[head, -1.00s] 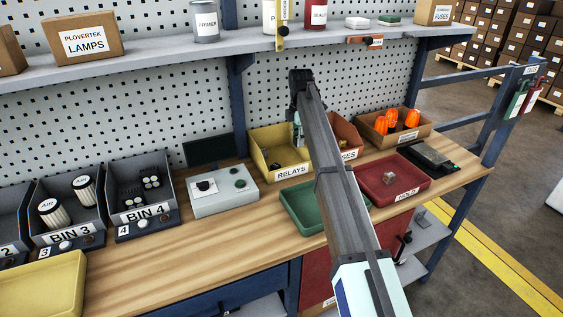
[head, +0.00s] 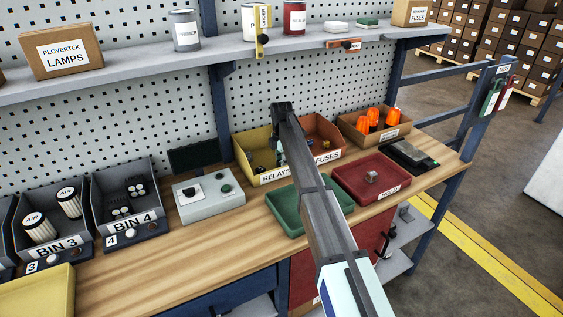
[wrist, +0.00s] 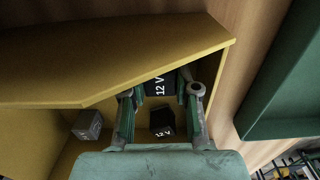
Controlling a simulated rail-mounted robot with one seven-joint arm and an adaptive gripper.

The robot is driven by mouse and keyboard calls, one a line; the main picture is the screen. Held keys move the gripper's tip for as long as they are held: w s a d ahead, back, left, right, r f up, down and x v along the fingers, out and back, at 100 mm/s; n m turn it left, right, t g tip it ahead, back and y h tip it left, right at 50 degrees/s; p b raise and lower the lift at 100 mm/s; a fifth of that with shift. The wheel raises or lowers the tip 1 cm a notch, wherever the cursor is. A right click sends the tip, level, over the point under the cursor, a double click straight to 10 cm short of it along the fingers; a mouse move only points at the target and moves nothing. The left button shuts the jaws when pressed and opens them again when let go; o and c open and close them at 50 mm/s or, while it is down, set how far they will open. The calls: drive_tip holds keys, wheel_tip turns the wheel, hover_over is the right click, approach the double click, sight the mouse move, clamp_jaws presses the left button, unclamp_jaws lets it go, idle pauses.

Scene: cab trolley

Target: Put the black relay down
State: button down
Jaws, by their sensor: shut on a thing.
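My gripper (wrist: 160,92) is shut on a black relay (wrist: 158,82) marked 12 V, which sits between the fingertips in the wrist view. The gripper is over the yellow relays bin (wrist: 215,75). A second black relay marked 12 V (wrist: 161,119) shows below, between the fingers, and a grey relay (wrist: 87,125) lies in the bin to the left. In the head view the yellow bin (head: 250,152) stands at the back of the bench, and my arm hides most of the gripper and the held relay.
The fuses bin (head: 322,131) adjoins the yellow bin on the right. A green tray (head: 285,222) lies in front, with a red tray (head: 388,194) beside it. A grey control box (head: 207,197) stands left.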

drive_tip(key=shift+f, duration=0.2)
drive_tip(key=c, duration=1.1)
unclamp_jaws()
drive_tip(key=shift+c, duration=0.2)
drive_tip(key=shift+r, duration=0.2)
wheel_tip(320, 180, up, 12)
drive_tip(key=b, duration=0.2)
drive_tip(key=shift+b, duration=0.35)
